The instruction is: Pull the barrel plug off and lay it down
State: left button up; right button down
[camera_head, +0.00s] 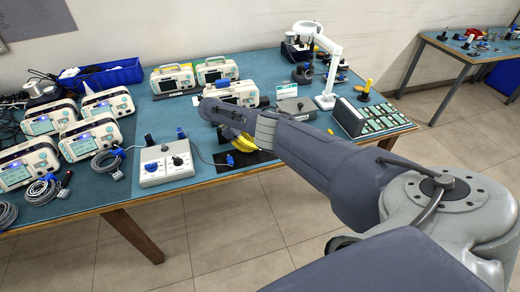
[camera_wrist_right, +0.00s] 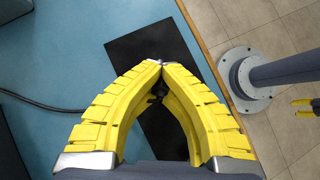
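My right gripper (camera_wrist_right: 158,64) has its two yellow fingers bowed, with the tips together, over a black mat (camera_wrist_right: 138,45); it also shows in the head view (camera_head: 243,140). A small dark piece (camera_wrist_right: 156,92) shows in the arch between the fingers; I cannot tell whether it is the barrel plug or whether it is gripped. A black cable (camera_wrist_right: 42,102) runs from the left and passes out of sight behind a finger.
A grey control box (camera_head: 165,165) with knobs stands left of my right gripper. Monitors (camera_head: 172,80) stand behind it, and several more (camera_head: 88,138) stand at the left with coiled cables. A tray of cards (camera_head: 370,117) is at the right. The table's front edge (camera_wrist_right: 212,72) is close.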

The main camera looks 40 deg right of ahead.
jog(key=shift+f, duration=0.25)
dwell(0.3)
jog(key=c, duration=1.5)
grip_release()
jog(key=shift+v, duration=3.65)
jog(key=shift+w+r, duration=0.1)
